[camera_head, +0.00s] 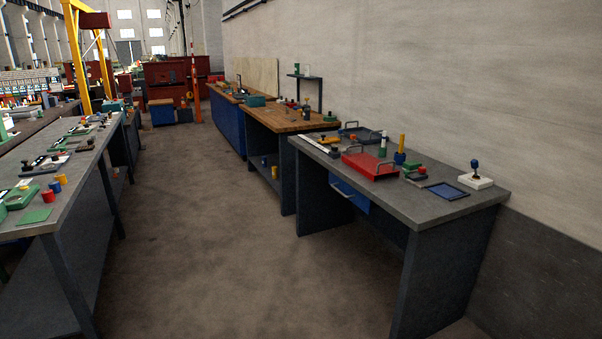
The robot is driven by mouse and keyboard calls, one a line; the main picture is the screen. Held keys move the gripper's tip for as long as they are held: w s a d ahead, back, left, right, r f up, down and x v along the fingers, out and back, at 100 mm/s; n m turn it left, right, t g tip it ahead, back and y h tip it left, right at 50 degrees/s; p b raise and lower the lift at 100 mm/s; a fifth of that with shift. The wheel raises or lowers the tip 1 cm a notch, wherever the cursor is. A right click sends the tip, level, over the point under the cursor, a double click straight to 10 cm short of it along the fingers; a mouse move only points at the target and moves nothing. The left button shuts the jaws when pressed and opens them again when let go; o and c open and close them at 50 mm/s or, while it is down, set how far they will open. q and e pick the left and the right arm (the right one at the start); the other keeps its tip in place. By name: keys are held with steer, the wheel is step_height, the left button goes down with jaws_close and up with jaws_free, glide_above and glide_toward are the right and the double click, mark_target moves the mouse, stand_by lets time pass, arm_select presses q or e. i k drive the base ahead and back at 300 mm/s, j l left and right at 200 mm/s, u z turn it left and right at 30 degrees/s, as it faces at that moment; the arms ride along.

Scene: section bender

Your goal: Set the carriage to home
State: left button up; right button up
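A long pale rail (316,143) lies along the left edge of the grey bench on the right. A small dark block with a knob (334,152) sits at its near end and may be the carriage. It is too small and far off to read any home mark. Other dark knobbed blocks (26,170) stand on the left bench, and I cannot tell whether one of them is the carriage. Neither of my grippers is in view.
The grey right bench (452,211) holds a red tray (370,166), a blue pad (447,191) and a white joystick box (476,180). A wooden-topped bench (270,118) stands behind it. The left bench (75,185) is cluttered. The floor aisle (215,220) between is clear.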

mark_target(324, 140)
steer(key=i+u, duration=0.35)
steer(key=i, duration=2.15)
